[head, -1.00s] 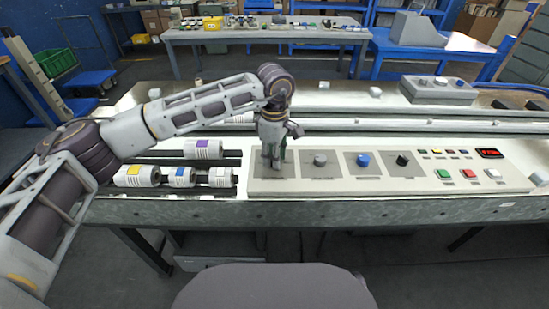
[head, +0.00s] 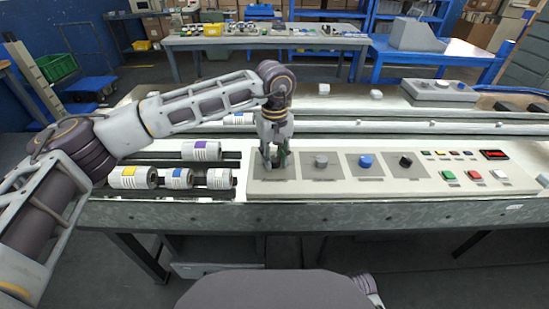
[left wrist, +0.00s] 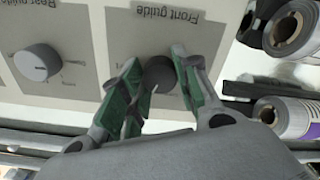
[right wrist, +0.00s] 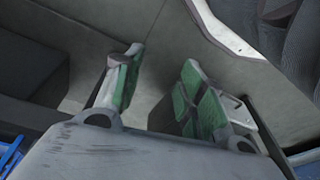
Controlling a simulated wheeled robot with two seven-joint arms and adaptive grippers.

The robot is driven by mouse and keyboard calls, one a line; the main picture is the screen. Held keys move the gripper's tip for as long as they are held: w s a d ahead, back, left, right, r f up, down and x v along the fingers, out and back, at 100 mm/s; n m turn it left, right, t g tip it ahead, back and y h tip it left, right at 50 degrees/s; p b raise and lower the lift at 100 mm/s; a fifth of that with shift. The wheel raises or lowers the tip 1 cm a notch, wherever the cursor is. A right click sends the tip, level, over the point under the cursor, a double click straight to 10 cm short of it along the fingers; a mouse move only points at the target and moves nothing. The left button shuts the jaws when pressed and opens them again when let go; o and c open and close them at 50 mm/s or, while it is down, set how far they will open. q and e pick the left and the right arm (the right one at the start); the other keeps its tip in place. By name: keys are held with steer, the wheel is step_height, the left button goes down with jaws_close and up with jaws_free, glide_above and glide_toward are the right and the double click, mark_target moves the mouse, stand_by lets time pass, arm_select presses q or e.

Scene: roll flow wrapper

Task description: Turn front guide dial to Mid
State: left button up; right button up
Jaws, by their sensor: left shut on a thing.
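The front guide dial (left wrist: 158,75) is a dark round knob with a white pointer mark, on a grey plate labelled "Front guide", upside down in the left wrist view. My left gripper (left wrist: 152,82) points down over it with a green-padded finger on each side, shut on the knob. The position words around the dial are too small or covered to read. My right gripper (right wrist: 160,68) is open and empty, away from the panel.
The rear guide dial (left wrist: 38,62) is beside the front one; it is the grey knob (head: 321,161) in the head view. A blue knob (head: 365,161), a black knob (head: 406,160) and several buttons lie further right. Labelled rolls (head: 180,178) lie close left of the panel.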

mark_target(274, 158)
arm_select(q)
steer(key=shift+r+m, duration=0.1)
steer(key=shift+m, duration=0.7)
steer(key=o, duration=1)
steer(key=shift+r, duration=5.95)
